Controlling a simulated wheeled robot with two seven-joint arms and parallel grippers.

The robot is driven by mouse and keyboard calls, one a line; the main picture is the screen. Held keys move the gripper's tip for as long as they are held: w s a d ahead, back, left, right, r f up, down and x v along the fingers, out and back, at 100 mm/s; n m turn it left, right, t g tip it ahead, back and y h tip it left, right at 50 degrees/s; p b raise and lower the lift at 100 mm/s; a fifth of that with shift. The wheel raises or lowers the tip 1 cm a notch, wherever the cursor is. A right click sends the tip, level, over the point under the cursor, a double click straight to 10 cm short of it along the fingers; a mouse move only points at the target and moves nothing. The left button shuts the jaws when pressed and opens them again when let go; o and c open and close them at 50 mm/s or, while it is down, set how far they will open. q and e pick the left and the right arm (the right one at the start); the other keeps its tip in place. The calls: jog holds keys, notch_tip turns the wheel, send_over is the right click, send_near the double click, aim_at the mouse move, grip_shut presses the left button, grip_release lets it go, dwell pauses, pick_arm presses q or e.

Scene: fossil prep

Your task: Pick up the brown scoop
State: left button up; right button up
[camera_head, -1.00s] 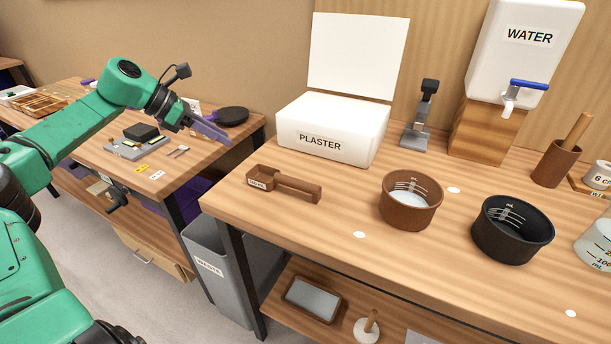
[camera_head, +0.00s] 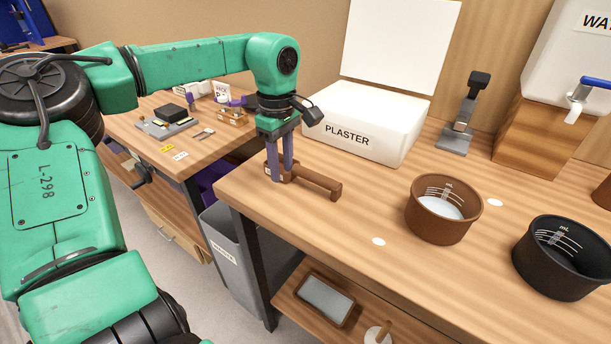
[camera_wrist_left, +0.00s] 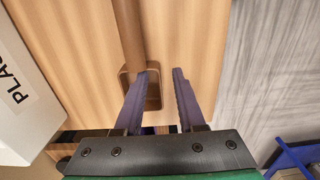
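The brown scoop (camera_head: 318,183) lies on the near left part of the wooden workbench, its handle pointing right. My left gripper (camera_head: 280,176) points down at the scoop's box-shaped cup, with its purple fingers apart. In the left wrist view the scoop's handle (camera_wrist_left: 132,38) runs up the picture. There one finger of my left gripper (camera_wrist_left: 163,78) overlaps the cup and the other is to its right, over bare wood. The fingers partly hide the cup. I cannot tell whether they touch it. My right gripper is not in view.
The white plaster box (camera_head: 352,130) with its lid up stands behind the scoop. A brown bowl (camera_head: 440,226) and a black bowl (camera_head: 560,270) are to the right. A grey waste bin (camera_head: 232,262) stands below the bench's left edge. Bare bench lies between scoop and brown bowl.

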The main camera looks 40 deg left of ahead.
pick_arm(q)
jog(key=shift+a+f, duration=0.1)
jog(key=shift+f, duration=0.85)
grip_shut()
dwell(0.6)
